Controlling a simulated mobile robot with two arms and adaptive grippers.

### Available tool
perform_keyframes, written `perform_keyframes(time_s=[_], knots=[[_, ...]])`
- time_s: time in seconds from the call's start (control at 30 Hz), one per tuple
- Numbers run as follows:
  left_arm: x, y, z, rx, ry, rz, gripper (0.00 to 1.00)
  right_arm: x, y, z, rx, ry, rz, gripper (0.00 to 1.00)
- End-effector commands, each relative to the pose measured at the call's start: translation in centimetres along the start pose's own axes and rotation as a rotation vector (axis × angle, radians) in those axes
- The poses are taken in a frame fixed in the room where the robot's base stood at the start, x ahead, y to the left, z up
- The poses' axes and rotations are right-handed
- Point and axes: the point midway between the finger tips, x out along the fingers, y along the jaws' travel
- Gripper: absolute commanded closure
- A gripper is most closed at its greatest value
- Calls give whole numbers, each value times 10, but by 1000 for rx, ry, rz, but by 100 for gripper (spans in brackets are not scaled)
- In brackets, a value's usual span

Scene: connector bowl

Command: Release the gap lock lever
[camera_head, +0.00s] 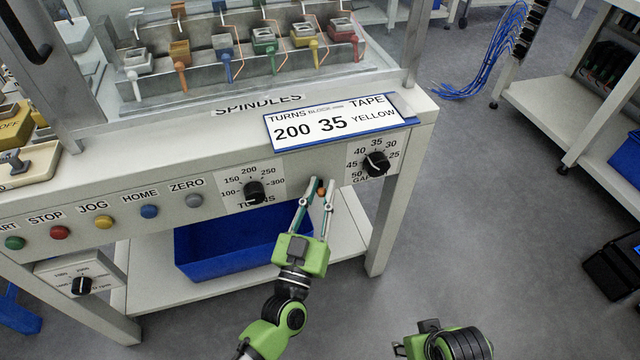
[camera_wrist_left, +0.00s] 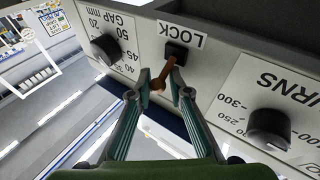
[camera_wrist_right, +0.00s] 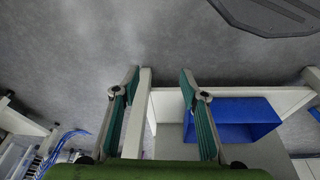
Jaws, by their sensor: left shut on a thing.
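The lock lever is a short brown-orange handle (camera_wrist_left: 157,84) on a black base (camera_wrist_left: 176,51) beneath the word LOCK, which appears upside down in the left wrist view. In the head view only its orange end (camera_head: 321,191) shows, below and between the TURNS and GAP dials. My left gripper (camera_head: 319,183) reaches up to the panel with its fingertips on either side of the lever, shut on it. The left wrist view shows the fingertips (camera_wrist_left: 162,88) around the lever's end. My right gripper (camera_wrist_right: 160,78) is open and empty, low and away from the panel.
The black TURNS dial (camera_head: 255,192) and GAP dial (camera_head: 376,163) flank the lever closely. A sign (camera_head: 338,123) sits above on the machine's ledge. A blue bin (camera_head: 215,248) stands on the shelf below.

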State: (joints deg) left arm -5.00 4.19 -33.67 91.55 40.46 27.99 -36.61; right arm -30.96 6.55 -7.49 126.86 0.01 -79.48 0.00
Motion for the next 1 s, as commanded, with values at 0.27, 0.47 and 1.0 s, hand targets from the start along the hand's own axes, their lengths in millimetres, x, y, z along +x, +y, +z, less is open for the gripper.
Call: perform_keyframes(time_s=[0.27, 0.47, 1.0], knots=[[2, 3, -2, -23, -34, -3, 100, 46, -3, 14, -4, -29, -5, 60], [2, 2, -1, -32, -47, -7, 100, 68, -4, 23, -6, -37, -7, 60], [1, 2, 0, -32, -48, -9, 75, 73, -5, 25, -7, -38, -7, 60]])
